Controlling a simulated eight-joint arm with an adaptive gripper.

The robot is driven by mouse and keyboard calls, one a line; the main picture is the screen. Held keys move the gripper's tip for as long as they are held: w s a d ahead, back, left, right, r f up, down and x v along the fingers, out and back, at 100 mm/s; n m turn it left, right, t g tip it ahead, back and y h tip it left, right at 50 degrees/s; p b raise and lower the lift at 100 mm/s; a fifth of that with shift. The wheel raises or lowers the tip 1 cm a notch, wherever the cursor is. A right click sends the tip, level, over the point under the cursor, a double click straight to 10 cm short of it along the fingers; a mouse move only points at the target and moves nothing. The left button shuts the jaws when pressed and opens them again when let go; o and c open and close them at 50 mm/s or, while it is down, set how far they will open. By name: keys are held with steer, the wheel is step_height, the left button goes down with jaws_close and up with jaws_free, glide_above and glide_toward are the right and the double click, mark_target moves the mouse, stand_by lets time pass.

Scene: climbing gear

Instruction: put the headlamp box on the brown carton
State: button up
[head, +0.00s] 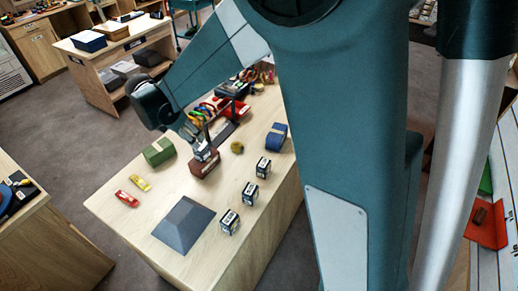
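A small dark box with a pale label, which looks like the headlamp box (202,153), is at my gripper (203,145), whose dark fingers come down around its upper part. My gripper appears shut on it, though the fingers are small and partly hidden by the arm. The brown carton (205,168) stands on the wooden table directly below the box. The box appears over the carton's top; I cannot tell whether it rests on it or hangs just above.
Several small printed boxes (250,193) stand to the right on the table (130,208).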

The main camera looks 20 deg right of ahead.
steer(key=s+d+r+m+t+y, duration=0.1)
steer(key=s+d+r+m, duration=0.5)
steer(key=d, duration=0.3)
steer(key=s+d+r+m+y, duration=0.1)
steer(key=s+d+r+m, duration=0.5)
steer(key=d, duration=0.2)
steer(key=s+d+m+t, duration=0.1)
steer(key=s+d+m, duration=0.4)
steer(key=s+m, duration=0.2)
steer(key=s+d+m+t+y, duration=0.1)
steer(key=s+d+m, duration=0.5)
steer(key=s, duration=0.6)
steer(key=shift+d+m+t, duration=0.15)
steer(key=shift+m+t, duration=0.35)
steer(key=shift+m, duration=0.5)
